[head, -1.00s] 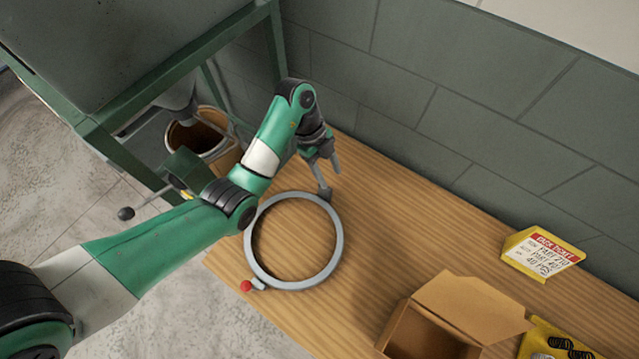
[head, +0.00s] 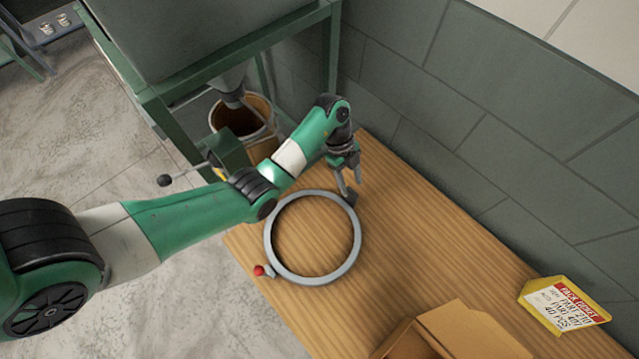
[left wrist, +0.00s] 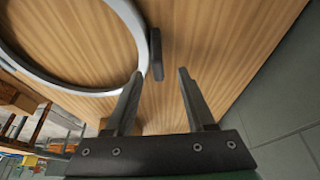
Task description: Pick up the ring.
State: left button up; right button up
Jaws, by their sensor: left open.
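The grey ring (head: 313,281) lies on the wooden bench. It has a red knob (head: 259,271) at its lower left and a small dark tab (head: 351,198) at its upper right. The ring's rim (left wrist: 143,40) also shows in the left wrist view. My left gripper (head: 350,188) points down over the tab, open and empty. In the left wrist view, the tab (left wrist: 156,53) appears between and just beyond the open fingertips (left wrist: 161,72); I cannot tell the exact gap. My right gripper is not in view.
A green-framed machine (head: 225,65) with a bucket (head: 262,110) below it stands at the back left. A tiled wall (head: 440,110) borders the bench. Bare wood (head: 420,240) is between.

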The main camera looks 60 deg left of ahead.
aim_at(351, 190)
pick_arm(q)
jog(key=x, duration=0.1)
jog(key=b+x, duration=0.1)
jog(key=x, duration=0.3)
jog(key=shift+s+a+f+b, duration=0.1)
jog(key=shift+s+b, duration=0.15)
jog(key=shift+b, duration=0.15)
grip_shut()
